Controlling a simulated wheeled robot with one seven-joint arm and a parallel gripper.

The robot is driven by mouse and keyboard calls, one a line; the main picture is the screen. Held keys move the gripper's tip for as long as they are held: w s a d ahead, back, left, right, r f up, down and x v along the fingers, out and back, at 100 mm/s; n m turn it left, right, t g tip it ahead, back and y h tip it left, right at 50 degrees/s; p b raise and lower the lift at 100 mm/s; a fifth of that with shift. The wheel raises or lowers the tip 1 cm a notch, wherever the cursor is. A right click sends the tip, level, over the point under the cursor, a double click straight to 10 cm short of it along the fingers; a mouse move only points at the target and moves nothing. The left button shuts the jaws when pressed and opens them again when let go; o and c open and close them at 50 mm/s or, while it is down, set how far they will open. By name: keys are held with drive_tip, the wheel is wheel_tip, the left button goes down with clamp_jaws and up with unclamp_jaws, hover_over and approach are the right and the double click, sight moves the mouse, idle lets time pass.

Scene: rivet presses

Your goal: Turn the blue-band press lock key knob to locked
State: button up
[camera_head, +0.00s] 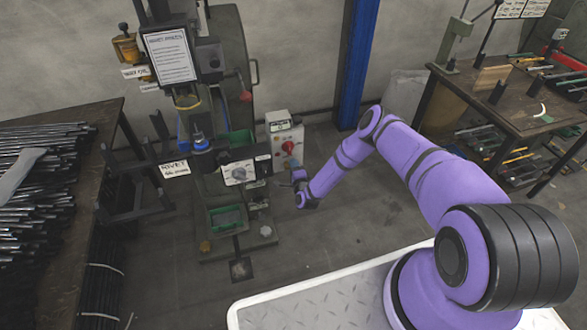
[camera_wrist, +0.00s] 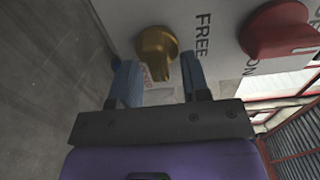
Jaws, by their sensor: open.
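The blue-band press (camera_head: 205,110) stands at left-centre in the head view, with a blue band near its ram. Beside it is a white control box (camera_head: 285,140) with a red rotary knob (camera_head: 289,147). In the wrist view, a brass key knob (camera_wrist: 156,46) sits on a white panel, its narrow part pointing down in the picture, toward my gripper. The label FREE (camera_wrist: 202,35) is to its right; another label under the knob is partly hidden. My gripper (camera_wrist: 161,84) is open, its two blue fingers either side of the knob's lower end. Contact cannot be told.
The red knob (camera_wrist: 278,30) is close right of the brass knob. A rack of rods (camera_head: 45,170) is left; a workbench (camera_head: 510,90) is right.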

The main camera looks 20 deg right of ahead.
drive_tip(key=s, duration=1)
drive_tip(key=shift+s, duration=0.4)
